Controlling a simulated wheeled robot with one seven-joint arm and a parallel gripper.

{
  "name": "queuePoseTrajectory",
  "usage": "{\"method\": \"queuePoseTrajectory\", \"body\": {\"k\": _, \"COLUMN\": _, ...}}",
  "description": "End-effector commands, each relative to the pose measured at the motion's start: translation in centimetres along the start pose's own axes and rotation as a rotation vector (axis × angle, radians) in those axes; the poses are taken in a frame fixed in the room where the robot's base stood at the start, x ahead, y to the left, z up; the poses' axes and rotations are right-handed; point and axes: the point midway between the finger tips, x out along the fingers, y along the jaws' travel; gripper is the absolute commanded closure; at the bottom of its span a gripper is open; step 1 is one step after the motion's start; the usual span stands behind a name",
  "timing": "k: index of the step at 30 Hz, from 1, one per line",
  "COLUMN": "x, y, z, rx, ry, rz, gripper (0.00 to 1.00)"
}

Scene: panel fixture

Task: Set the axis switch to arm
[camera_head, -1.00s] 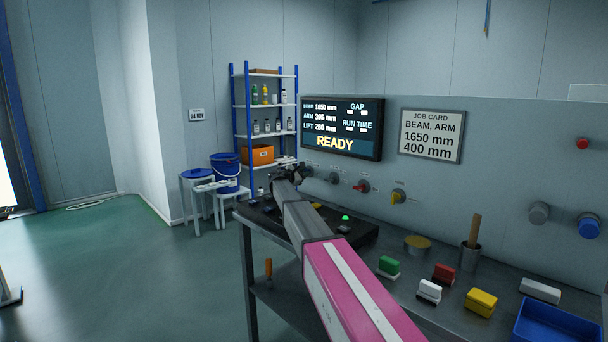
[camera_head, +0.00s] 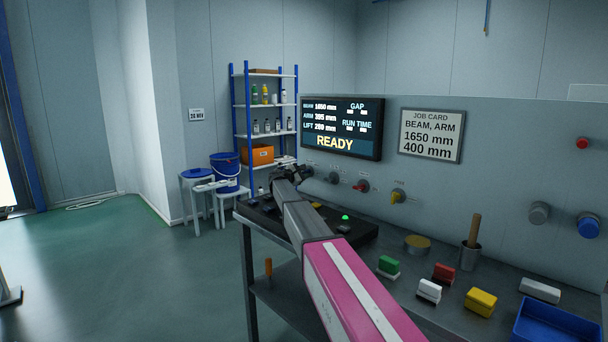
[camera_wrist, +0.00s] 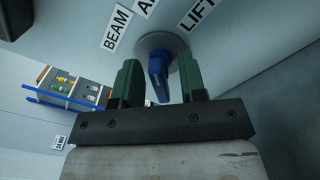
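The axis switch is a blue handle (camera_wrist: 158,78) on a round grey base, under the BEAM label (camera_wrist: 116,28), a partly cut-off "A" label (camera_wrist: 146,5) and the LIFT label (camera_wrist: 197,13). I cannot tell which label it points to. My gripper (camera_wrist: 160,68) has its two green fingers on either side of the handle, with gaps showing on both sides. In the head view my gripper (camera_head: 296,174) is at the panel below the display, and the switch is hidden there. The display (camera_head: 342,127) reads READY, BEAM 1650 mm and ARM 395 mm.
The job card (camera_head: 431,135) reads BEAM, ARM, 1650 mm, 400 mm. A red knob (camera_head: 361,186) and a yellow knob (camera_head: 398,196) are on the panel to the right of my gripper. Coloured blocks (camera_head: 444,273) and a blue tray (camera_head: 560,323) are on the bench.

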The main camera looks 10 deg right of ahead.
Motion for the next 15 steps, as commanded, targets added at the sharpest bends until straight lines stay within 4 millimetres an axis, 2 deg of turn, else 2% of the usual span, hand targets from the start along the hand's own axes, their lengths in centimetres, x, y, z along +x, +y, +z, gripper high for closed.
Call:
{"method": "queuePoseTrajectory", "body": {"k": 8, "x": -0.3, "y": 0.0, "z": 0.0, "rx": 0.000, "ry": 0.000, "rz": 0.001, "gripper": 0.62}}
{"method": "queuePoseTrajectory", "body": {"k": 15, "x": -2.9, "y": -0.1, "z": 0.1, "rx": 0.000, "ry": 0.001, "rz": 0.001, "gripper": 0.62}}
